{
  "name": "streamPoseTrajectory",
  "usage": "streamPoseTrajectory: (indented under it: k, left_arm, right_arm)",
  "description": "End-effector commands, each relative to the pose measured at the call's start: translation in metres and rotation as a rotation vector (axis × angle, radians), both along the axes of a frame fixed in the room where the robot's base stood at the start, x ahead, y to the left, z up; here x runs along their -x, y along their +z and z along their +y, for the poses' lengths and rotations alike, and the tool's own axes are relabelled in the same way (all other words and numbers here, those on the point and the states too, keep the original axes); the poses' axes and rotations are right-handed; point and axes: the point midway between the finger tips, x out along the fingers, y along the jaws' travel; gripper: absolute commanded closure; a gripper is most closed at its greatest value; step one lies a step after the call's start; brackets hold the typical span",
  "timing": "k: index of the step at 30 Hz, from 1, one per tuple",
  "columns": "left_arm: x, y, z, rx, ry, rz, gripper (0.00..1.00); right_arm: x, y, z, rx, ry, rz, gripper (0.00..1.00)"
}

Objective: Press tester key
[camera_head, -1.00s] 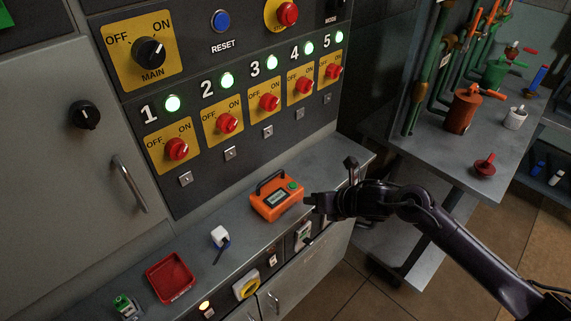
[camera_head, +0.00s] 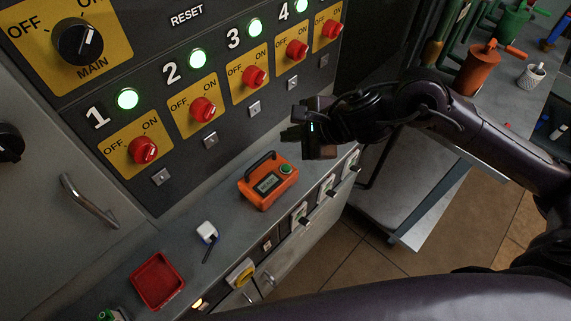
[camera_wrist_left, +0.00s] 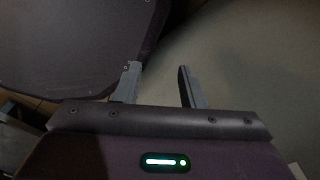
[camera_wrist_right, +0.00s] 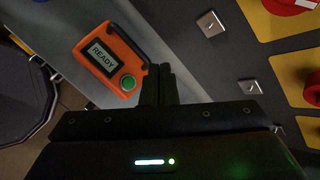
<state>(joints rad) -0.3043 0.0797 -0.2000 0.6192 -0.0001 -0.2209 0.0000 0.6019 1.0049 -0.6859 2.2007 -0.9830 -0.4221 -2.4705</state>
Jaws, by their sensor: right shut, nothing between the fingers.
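The tester is an orange box (camera_head: 265,185) with a black handle, a small display and a round green key (camera_head: 286,169). It stands on the grey ledge below the switch panel. In the right wrist view the tester (camera_wrist_right: 108,62) shows at upper left, its display reads READY, and its green key (camera_wrist_right: 128,82) faces the camera. My right gripper (camera_head: 292,133) is shut and empty, above the tester in the head view, apart from the key. Its fingertips (camera_wrist_right: 158,68) show just right of the tester. My left gripper (camera_wrist_left: 158,72) is open and empty, facing a plain blurred surface.
The panel carries red rotary switches (camera_head: 143,150) with lit green lamps. On the ledge are a red tray (camera_head: 158,280) and a small white-and-blue item (camera_head: 207,232). A side bench at right holds an orange container (camera_head: 476,68) and a white cup (camera_head: 532,75).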

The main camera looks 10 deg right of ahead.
Motion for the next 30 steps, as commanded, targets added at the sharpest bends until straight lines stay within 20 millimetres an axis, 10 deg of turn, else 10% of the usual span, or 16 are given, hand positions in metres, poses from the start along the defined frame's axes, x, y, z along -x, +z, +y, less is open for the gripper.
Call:
streamPoseTrajectory:
  k: [19,30]
  left_arm:
    - [-0.004,-0.058,0.0,0.001,0.0,-0.007,0.64]
    - [-0.005,-0.071,0.0,0.001,0.0,-0.007,0.64]
  right_arm:
    - [0.0,-0.077,0.0,-0.001,-0.001,0.0,1.0]
    - [0.0,-0.087,0.0,-0.002,-0.001,0.001,1.0]
